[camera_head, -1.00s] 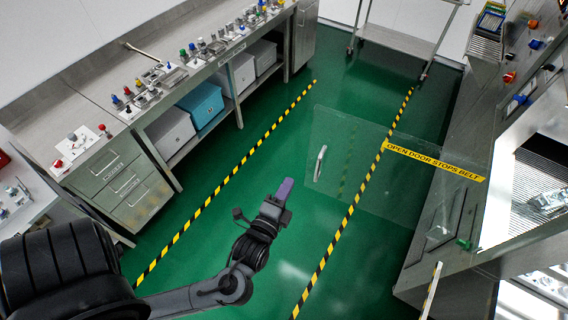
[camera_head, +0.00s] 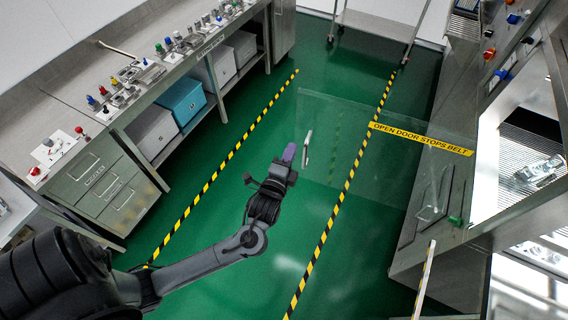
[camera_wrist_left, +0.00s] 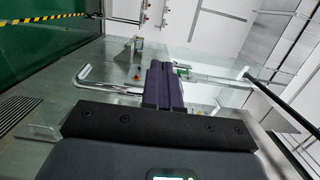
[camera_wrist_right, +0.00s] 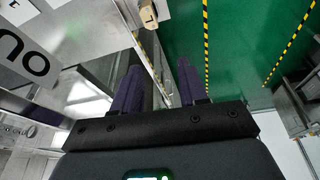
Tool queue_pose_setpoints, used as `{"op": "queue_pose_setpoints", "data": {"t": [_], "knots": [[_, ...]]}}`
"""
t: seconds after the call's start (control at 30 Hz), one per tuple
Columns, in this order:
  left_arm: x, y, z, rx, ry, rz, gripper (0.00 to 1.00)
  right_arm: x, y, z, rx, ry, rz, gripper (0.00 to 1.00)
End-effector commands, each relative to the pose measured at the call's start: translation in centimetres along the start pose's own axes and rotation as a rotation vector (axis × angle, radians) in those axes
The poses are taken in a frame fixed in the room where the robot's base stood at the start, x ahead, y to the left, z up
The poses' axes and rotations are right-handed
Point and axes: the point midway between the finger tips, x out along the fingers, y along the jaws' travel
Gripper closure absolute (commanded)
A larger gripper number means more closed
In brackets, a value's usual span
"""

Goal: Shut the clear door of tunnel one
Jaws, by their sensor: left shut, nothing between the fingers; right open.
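The clear door (camera_head: 345,125) stands open, sticking out from the right-hand machine over the green floor. It carries a yellow "OPEN DOOR STOPS BELT" strip (camera_head: 420,138) and a pale upright handle (camera_head: 306,150) near its free edge. My left gripper (camera_head: 289,153) is shut and empty, just left of the handle, with a small gap seen between them in the head view. Its purple fingers (camera_wrist_left: 163,85) are together in the left wrist view, with a bent metal bar, probably the handle, beside them. My right gripper (camera_wrist_right: 150,85) is open and empty beside the machine; the head view does not show it.
A steel bench (camera_head: 115,185) with bins and fittings runs along the left. The machine's bright opening (camera_head: 490,165) shows metal parts (camera_head: 540,170) inside. A cart (camera_head: 375,30) stands at the back. The striped floor between is clear.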

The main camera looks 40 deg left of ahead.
Motion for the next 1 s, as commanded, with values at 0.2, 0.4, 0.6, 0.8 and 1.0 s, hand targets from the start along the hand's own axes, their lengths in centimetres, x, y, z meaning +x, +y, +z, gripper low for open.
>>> {"op": "queue_pose_setpoints", "data": {"t": [0.2, 0.4, 0.6, 0.8, 1.0], "knots": [[2.5, -0.1, -0.1, 0.000, 0.001, 0.000, 1.00, -0.5, 0.0, -0.2, 0.000, 0.001, 0.000, 0.57], [3.4, 0.0, 0.0, 0.000, 0.000, 0.000, 1.00, -0.6, 0.0, -0.2, 0.001, 0.001, 0.000, 0.57], [3.5, 0.0, 0.0, 0.000, 0.001, 0.001, 1.00, -0.5, 0.0, -0.2, 0.001, 0.001, 0.000, 0.57], [3.6, 0.1, 0.0, 0.000, 0.002, 0.000, 1.00, -0.5, 0.0, -0.2, 0.001, 0.000, 0.000, 0.57], [5.2, 0.2, -0.3, 0.002, 0.033, -0.002, 1.00, 0.5, 0.0, 0.1, 0.001, 0.000, 0.000, 0.57]]}}
